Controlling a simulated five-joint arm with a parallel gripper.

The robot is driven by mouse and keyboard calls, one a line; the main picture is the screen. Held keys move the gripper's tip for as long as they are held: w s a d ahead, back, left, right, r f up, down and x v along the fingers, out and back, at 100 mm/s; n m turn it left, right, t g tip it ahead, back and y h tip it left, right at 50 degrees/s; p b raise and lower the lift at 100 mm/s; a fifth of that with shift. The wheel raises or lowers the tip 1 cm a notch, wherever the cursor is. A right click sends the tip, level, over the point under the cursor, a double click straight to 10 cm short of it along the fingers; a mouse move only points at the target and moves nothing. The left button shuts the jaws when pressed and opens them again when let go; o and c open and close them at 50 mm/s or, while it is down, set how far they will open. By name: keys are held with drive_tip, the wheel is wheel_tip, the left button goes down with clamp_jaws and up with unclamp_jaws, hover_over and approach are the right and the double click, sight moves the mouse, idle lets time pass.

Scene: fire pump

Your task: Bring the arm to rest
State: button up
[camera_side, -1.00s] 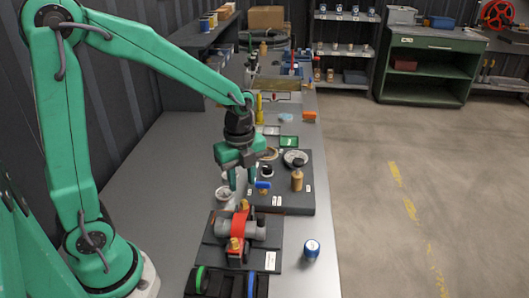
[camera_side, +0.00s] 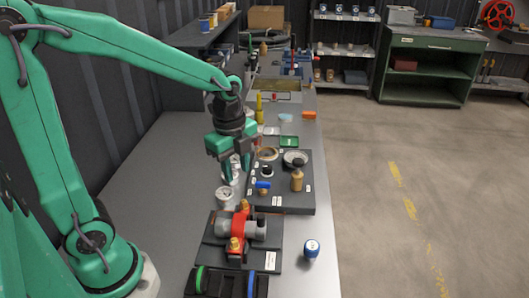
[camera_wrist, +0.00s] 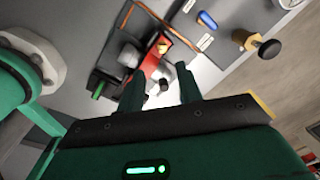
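My gripper (camera_side: 236,173) is green with dark fingers pointing down.
The dark board (camera_side: 290,208) carries a blue-handled valve (camera_side: 263,187) and a brass-coloured fitting (camera_side: 297,179). A blue-capped item (camera_side: 311,249) stands on the bench at front right. The bench's left side is bare.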

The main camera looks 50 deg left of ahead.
drive_tip(key=s+r+n+t, duration=0.4)
drive_tip(key=s+r+n, duration=0.4)
drive_tip(key=n, duration=0.9)
drive_tip(key=shift+s+t, duration=0.4)
drive_tip(key=shift+s, duration=0.8)
drive_tip(key=shift+a+r, duration=0.1)
